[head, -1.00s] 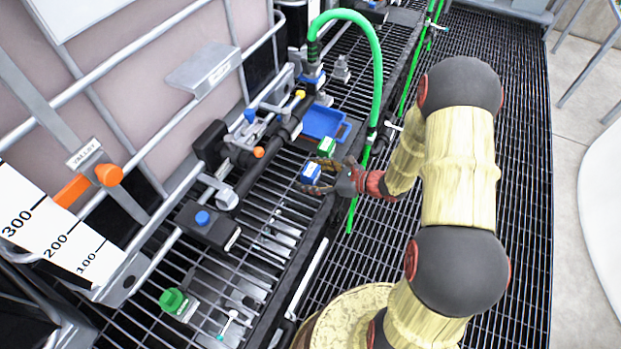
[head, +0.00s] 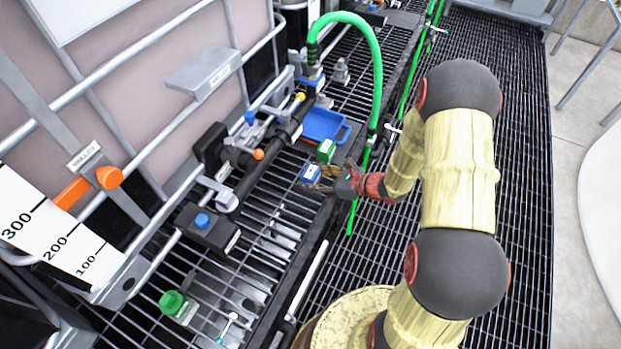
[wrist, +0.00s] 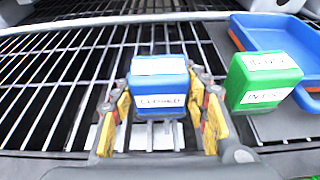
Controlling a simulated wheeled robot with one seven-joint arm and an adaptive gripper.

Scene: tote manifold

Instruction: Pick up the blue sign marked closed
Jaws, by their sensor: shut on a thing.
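The blue sign (wrist: 160,88) has white labels, and the front one reads "CLOSED". It sits between the two yellow-padded fingers of my gripper (wrist: 163,122) in the wrist view, and the fingers are shut on it. In the head view the blue sign (head: 311,173) shows at the tip of my gripper (head: 325,180), over the grating near its right edge. I cannot tell whether its base touches the grating.
A green sign (wrist: 263,80) with white labels stands close to the right of the blue sign. Behind it is a blue tray (head: 322,125). A green hose (head: 375,60) arches near my gripper. Black pipework (head: 262,165) runs along the left. A green-capped block (head: 176,304) lies nearer.

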